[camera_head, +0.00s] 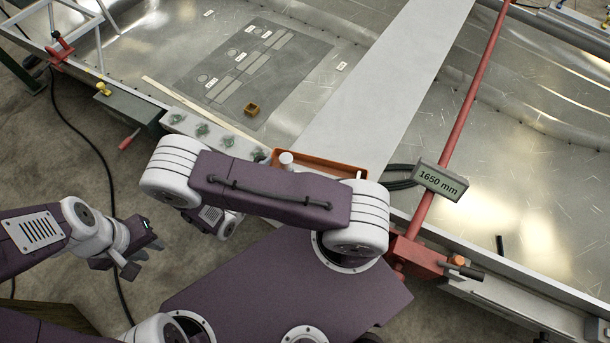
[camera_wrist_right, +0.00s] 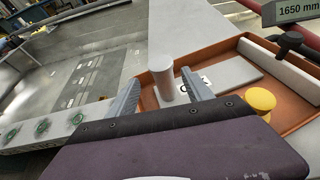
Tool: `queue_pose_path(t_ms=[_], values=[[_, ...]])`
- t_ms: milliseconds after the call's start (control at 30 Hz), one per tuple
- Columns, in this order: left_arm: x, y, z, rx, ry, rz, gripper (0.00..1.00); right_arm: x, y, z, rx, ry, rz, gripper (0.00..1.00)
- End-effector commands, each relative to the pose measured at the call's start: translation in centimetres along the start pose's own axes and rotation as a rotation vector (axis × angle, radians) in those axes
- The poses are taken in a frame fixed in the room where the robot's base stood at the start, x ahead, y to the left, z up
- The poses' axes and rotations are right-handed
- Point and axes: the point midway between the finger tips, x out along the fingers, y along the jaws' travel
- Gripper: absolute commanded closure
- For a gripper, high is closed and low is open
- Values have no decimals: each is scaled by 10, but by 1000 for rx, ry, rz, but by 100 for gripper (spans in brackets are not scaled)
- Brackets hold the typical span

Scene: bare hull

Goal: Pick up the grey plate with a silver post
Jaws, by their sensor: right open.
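The silver post (camera_wrist_right: 163,78) stands upright in the orange tray (camera_wrist_right: 151,101) in the right wrist view. My right gripper (camera_wrist_right: 160,93) is open, with one finger on each side of the post and apparent gaps between. In the head view the top of the post (camera_head: 286,159) shows above my right arm, which hides the plate and right fingers. My left gripper (camera_head: 143,257) is open and empty over the floor at left.
A long pale board (camera_head: 390,80) runs away behind the tray. A red bar (camera_head: 470,105) with a 1650 mm sign (camera_head: 439,180) stands to the right. A grey mat (camera_head: 250,75) lies on the hull floor.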

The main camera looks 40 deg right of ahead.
Motion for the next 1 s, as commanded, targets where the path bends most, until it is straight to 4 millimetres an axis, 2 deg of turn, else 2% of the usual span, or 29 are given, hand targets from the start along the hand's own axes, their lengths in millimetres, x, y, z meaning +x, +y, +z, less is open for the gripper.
queue_pose_path(t_ms=[167, 400, 500, 667, 700, 900, 1000], values=[[-1, 0, 0, 0, 0, 0, 75, 8, -1, 1, 0, 0, -2, 41], [-3, 0, 0, 0, 0, 0, 75, 49, -6, 3, 0, 0, -5, 41], [-3, 0, 0, 0, 0, 0, 75, 56, -5, 3, 1, 1, -2, 41], [-3, 0, 0, 0, 0, 0, 75, 56, -4, 3, 1, 1, 0, 41], [-3, 0, 0, 0, 0, 0, 75, 56, -4, 3, 1, 1, 0, 44], [-3, 0, 0, 0, 0, 0, 75, 56, -4, 3, 1, 1, -1, 99], [-3, 0, 0, 0, 0, 0, 75, 56, -4, 3, 1, 1, -1, 100]])
